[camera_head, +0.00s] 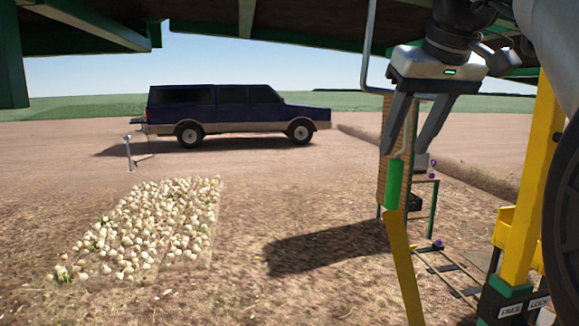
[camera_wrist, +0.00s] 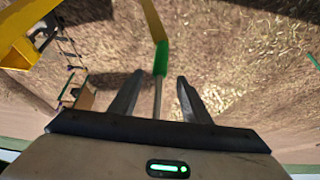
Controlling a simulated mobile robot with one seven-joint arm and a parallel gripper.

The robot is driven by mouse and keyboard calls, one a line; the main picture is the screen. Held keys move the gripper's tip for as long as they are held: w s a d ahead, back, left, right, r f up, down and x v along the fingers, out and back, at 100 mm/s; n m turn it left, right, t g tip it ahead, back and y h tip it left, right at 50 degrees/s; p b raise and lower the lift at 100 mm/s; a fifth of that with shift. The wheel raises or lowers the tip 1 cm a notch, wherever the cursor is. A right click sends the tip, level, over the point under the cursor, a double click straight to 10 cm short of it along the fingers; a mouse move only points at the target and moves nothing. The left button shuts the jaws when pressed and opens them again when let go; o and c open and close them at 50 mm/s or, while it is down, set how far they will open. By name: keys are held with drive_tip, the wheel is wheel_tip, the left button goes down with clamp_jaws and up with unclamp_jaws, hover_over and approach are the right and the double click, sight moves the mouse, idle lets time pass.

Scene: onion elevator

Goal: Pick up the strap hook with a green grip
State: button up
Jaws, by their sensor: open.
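The strap hook has a green grip (camera_head: 395,185) with a thin metal rod rising from its top. A yellow strap (camera_head: 403,265) runs down from its lower end. My gripper (camera_head: 403,152) points down and is open, with its fingertips near the top of the grip. In the wrist view, the green grip (camera_wrist: 161,58) lies between and just beyond the two fingertips (camera_wrist: 160,76). The metal rod (camera_wrist: 158,98) runs between the fingers toward the palm. Neither finger appears to touch the grip. The upper end of the hook is hidden.
A yellow post (camera_head: 535,180) with a "FREE"/"LOCK" base stands at the right, near a dark wheel. A brown panel (camera_head: 383,180) and a small green-framed stand (camera_head: 425,205) are behind the hook. Onions (camera_head: 140,230) lie on the ground at left. A blue pickup (camera_head: 225,110) stands far back.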

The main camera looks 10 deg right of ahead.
drive_tip(key=shift+x, duration=1.45)
clamp_jaws()
drive_tip(key=shift+r, duration=0.1)
